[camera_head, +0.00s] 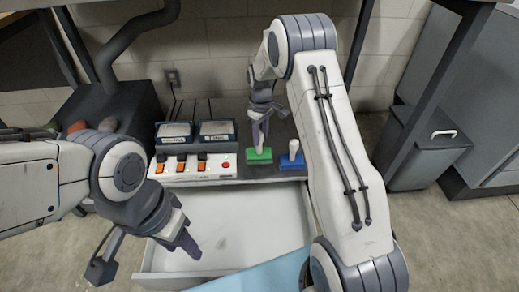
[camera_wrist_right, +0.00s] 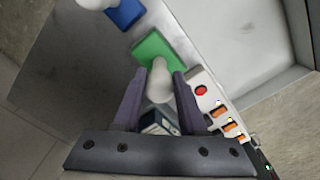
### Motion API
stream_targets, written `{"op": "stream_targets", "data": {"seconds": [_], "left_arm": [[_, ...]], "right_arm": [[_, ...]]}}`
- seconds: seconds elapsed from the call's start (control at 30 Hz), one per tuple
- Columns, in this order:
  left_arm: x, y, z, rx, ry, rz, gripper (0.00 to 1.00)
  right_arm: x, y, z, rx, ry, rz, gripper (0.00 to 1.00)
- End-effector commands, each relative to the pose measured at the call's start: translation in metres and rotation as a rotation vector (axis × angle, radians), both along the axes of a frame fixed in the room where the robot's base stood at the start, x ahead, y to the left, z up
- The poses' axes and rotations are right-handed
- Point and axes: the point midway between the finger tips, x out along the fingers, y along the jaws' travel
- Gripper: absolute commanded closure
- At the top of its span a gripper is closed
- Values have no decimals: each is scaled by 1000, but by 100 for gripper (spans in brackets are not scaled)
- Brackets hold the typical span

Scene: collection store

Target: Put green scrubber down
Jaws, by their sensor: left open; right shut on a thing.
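The green scrubber (camera_head: 259,156) has a green block and a pale handle. It is at the front part of the grey bench top, beside the blue scrubber (camera_head: 291,159). My right gripper (camera_head: 261,132) is shut on the handle from above. In the right wrist view the green scrubber (camera_wrist_right: 158,48) shows between the fingers of my right gripper (camera_wrist_right: 160,80). Its block is at or just above the surface; I cannot tell if it touches. My left gripper (camera_head: 188,240) is open and empty over the drawer area at the front left.
A white switch panel (camera_head: 192,168) with orange switches and a red button lies left of the green scrubber. Two meters (camera_head: 216,133) stand behind it. An open white drawer (camera_head: 222,225) is below the bench front. A grey bin (camera_head: 428,155) stands at the right.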

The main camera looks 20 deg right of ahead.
Motion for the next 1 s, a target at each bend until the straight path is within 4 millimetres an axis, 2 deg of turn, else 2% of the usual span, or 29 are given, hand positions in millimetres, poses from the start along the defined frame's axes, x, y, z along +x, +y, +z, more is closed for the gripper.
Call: {"op": "stream_targets", "data": {"seconds": [0.1, 0.23, 0.63, 0.67, 0.7, 0.73, 1.0], "left_arm": [[0, 0, -14, 0, 0, 0, 50], [0, 0, -25, 0, 0, 0, 50], [0, 0, -22, 0, 0, 0, 50], [0, 0, -22, 0, 0, 0, 50], [0, 0, -23, 0, 0, 0, 50], [0, 0, -23, 0, 0, 0, 50], [0, 0, -23, 0, 0, 0, 50]], "right_arm": [[0, 1, -23, 0, 1, 1, 100], [0, 2, -43, 0, 1, 2, 100], [1, 3, -45, 0, -1, 4, 100], [1, 3, -45, 0, -1, 4, 55], [1, 3, -45, 0, -1, 4, 40], [1, 3, -45, 0, -1, 4, 29], [1, 3, -45, 0, 0, 4, 29]]}}
